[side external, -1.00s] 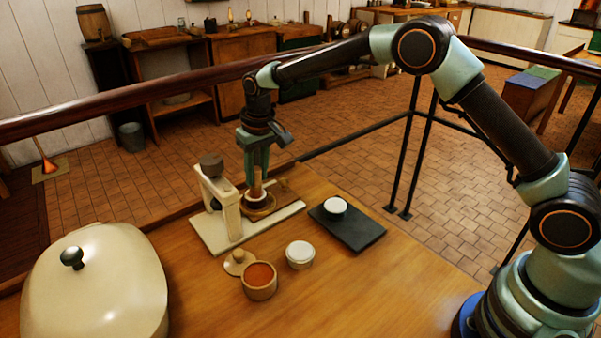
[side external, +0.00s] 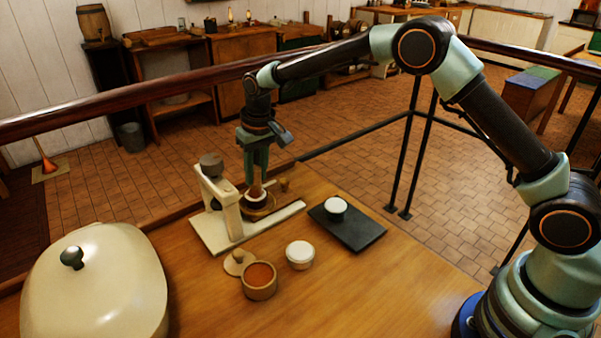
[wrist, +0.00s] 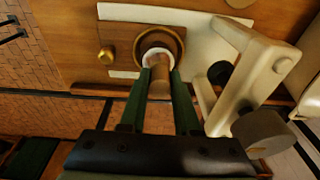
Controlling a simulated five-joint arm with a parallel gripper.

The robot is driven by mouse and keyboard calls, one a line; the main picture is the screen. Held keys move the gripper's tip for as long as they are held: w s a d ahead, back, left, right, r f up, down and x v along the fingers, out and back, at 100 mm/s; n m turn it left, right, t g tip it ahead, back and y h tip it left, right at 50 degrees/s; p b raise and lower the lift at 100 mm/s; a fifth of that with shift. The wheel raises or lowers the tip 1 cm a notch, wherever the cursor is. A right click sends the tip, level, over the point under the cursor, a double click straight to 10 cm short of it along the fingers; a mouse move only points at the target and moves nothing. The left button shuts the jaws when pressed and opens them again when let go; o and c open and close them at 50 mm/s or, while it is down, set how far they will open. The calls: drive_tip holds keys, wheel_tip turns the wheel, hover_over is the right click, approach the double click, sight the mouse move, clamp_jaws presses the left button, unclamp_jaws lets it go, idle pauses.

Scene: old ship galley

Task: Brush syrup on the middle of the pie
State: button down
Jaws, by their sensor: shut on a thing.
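My gripper (side external: 257,180) is shut on a wooden, cylindrical handle (wrist: 159,80), which I take for the brush. It points down into a round brown dish (wrist: 177,38) with a brass-coloured rim. A white ring (wrist: 150,55) shows around the handle's lower end; whether it is part of the brush or of what lies in the dish, I cannot tell. No pie can be made out clearly; the dish's middle is hidden by the handle. A small pot of orange-red liquid (side external: 260,276), perhaps the syrup, stands open at the front, its wooden lid (side external: 238,262) beside it.
A cream stand (side external: 229,215) with a dark knob rises just left of the dish. A white-topped pot (side external: 300,255) stands nearer the front. A black slab (side external: 362,236) bears a small white-topped piece (side external: 336,205). A large cream lidded vessel (side external: 95,285) fills the front left.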

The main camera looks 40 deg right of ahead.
drive_tip(key=shift+s, duration=0.15)
drive_tip(key=shift+r, duration=3.05)
